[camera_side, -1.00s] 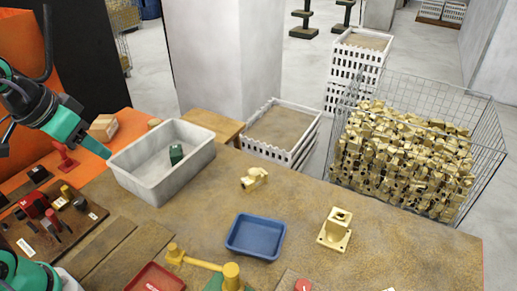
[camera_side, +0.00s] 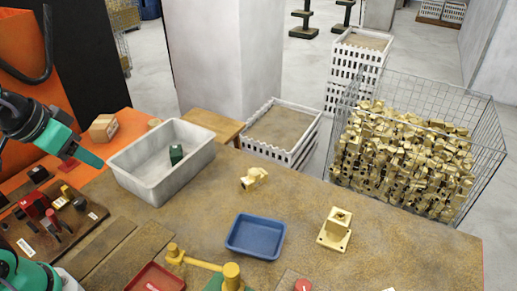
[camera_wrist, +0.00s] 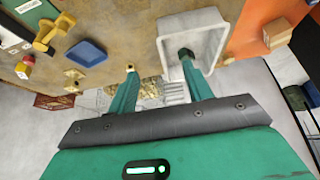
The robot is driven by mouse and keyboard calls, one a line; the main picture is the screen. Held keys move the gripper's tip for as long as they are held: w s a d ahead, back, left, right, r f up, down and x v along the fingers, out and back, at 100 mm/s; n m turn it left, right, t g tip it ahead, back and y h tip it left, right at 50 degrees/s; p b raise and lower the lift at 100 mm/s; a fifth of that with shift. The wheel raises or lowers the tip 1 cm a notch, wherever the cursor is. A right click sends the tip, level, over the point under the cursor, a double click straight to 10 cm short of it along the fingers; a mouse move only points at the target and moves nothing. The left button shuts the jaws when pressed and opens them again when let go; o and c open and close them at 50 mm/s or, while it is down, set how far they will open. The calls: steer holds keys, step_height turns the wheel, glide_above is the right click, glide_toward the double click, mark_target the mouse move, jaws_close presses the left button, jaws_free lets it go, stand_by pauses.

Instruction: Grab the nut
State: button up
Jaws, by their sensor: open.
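A small dark green nut (camera_side: 176,153) lies inside the grey-white bin (camera_side: 193,185), near its far right wall. It also shows in the wrist view (camera_wrist: 185,53), just beyond the tip of the right finger. My gripper (camera_side: 98,164) has teal fingers and is left of the bin, outside its left wall in the side view. In the wrist view the fingers (camera_wrist: 158,66) are spread apart with nothing between them. One finger mostly hides the other in the side view.
A brass fitting (camera_side: 254,178), a blue tray (camera_side: 256,236) and a brass flanged part (camera_side: 336,230) sit on the bench. A wire basket of brass parts (camera_side: 405,160) stands at right. A small cardboard box (camera_side: 103,127) is behind my gripper. The bin walls stand around the nut.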

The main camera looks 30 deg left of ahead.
steer(key=o, duration=0.4)
